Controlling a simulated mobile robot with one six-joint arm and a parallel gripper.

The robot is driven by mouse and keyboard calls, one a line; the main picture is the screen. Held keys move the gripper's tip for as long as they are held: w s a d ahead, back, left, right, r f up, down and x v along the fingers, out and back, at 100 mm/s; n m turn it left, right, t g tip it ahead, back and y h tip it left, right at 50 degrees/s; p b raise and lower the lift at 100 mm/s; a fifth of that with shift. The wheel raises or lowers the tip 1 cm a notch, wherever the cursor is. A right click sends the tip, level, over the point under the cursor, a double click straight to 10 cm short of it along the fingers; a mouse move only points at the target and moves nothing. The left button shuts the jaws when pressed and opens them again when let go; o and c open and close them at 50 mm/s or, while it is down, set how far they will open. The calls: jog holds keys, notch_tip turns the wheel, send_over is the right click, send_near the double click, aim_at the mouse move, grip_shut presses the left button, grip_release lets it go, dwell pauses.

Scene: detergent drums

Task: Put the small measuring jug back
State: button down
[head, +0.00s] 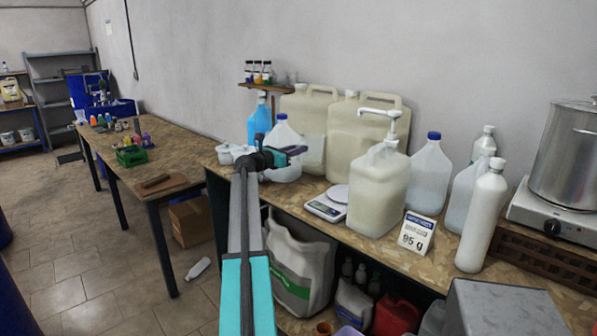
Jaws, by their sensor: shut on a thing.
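My gripper (296,150) is at the end of my arm, over the back of the bench, and its dark and purple end points to the right. It is shut on a pale, see-through thing (313,149) that looks like the small measuring jug. This thing stands out only faintly against the cream canister behind it, and its outline and handle are not clear. A clear bottle with a blue cap (282,133) stands close behind the gripper. Whether the gripper touches it, I cannot tell.
White tubs (226,153) stand left of the gripper. A small wall shelf (266,86) holds little bottles. A hotplate with a pot (565,150) is at the right.

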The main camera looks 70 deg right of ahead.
jog(key=s+a+f+b, duration=0.1)
jog(key=a+f, duration=0.1)
jog(key=a, duration=0.9)
jog(key=s+a+f+b, duration=0.1)
jog(key=a+f+b, duration=0.1)
jog(key=a, duration=0.9)
jog(key=shift+s+f, duration=0.35)
jog(key=shift+f, duration=0.2)
jog(key=shift+d, duration=0.2)
jog(key=w+d+p, duration=0.1)
jog(key=w+d, duration=0.1)
jog(key=d, duration=0.5)
jog(key=w+d+f+p, duration=0.1)
jog(key=w+d, duration=0.2)
jog(key=d, duration=0.5)
jog(key=shift+f, duration=0.25)
jog(key=shift+w+f, duration=0.1)
jog(key=shift+f+p, duration=0.45)
jog(key=shift+f, duration=1.2)
jog(key=shift+a+f, duration=0.1)
